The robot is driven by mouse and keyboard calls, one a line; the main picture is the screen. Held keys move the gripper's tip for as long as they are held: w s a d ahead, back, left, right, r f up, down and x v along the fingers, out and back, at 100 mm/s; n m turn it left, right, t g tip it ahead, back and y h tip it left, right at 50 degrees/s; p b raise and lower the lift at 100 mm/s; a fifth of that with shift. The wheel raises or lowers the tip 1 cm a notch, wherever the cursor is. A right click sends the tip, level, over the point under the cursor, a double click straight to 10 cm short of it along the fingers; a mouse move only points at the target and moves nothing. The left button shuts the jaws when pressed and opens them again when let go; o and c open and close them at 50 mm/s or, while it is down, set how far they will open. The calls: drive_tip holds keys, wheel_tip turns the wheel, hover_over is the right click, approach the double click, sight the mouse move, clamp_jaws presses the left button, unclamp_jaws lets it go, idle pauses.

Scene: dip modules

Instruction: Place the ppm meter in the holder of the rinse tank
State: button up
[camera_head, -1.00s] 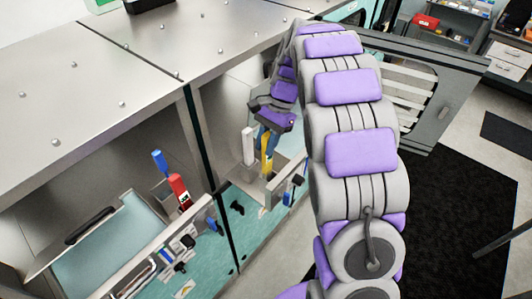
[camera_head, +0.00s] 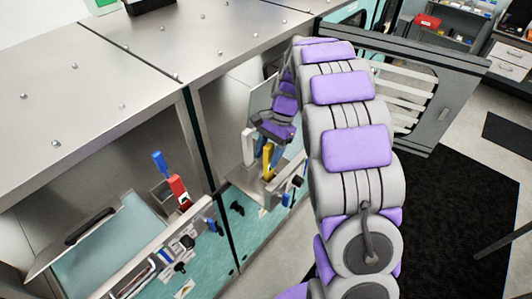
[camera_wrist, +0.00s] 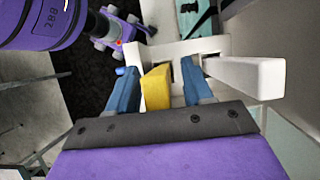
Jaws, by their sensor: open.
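The yellow ppm meter (camera_head: 267,161) stands roughly upright at the white holder (camera_head: 272,186) of the right-hand tank. The wrist view shows the meter (camera_wrist: 156,88) between my gripper's two blue fingers, with the white holder frame (camera_wrist: 180,48) just beyond. My gripper (camera_wrist: 159,88) is open, one finger on each side of the meter, with a visible gap on the right. In the head view my gripper (camera_head: 270,152) is over the tank's front. The meter's lower end is hidden, so I cannot tell how deep it sits in the holder.
A white upright bar (camera_head: 248,147) stands close left of the meter. A red meter (camera_head: 178,189) and a blue one (camera_head: 159,162) stand at the left-hand tank. A steel hood (camera_head: 120,60) overhangs the tanks, and a dark post (camera_head: 200,140) separates them.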

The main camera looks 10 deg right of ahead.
drive_tip(key=shift+d, duration=0.25)
drive_tip(key=shift+w+d+r, duration=0.2)
drive_tip(key=shift+d+r, duration=0.05)
drive_tip(key=shift+r, duration=0.3)
drive_tip(key=b+v, duration=0.1)
drive_tip(key=v, duration=1)
drive_tip(key=shift+s+a, duration=0.1)
drive_tip(key=shift+a, duration=0.1)
drive_tip(key=s+a+r+n+h, duration=0.1)
drive_tip(key=s+a+n, duration=0.1)
drive_tip(key=s, duration=0.7)
drive_tip(key=s+a+r+n+h, duration=0.1)
drive_tip(key=s+a+n, duration=0.2)
drive_tip(key=s, duration=0.5)
drive_tip(key=s+f+n+h, duration=0.1)
drive_tip(key=s+f+n, duration=0.2)
drive_tip(key=s, duration=0.7)
drive_tip(key=s+f+n+t+h, duration=0.1)
drive_tip(key=s+f+n, duration=0.1)
drive_tip(key=s, duration=0.8)
drive_tip(key=shift+d+f+n, duration=0.4)
drive_tip(key=shift+d+f, duration=0.05)
drive_tip(key=shift+f, duration=0.25)
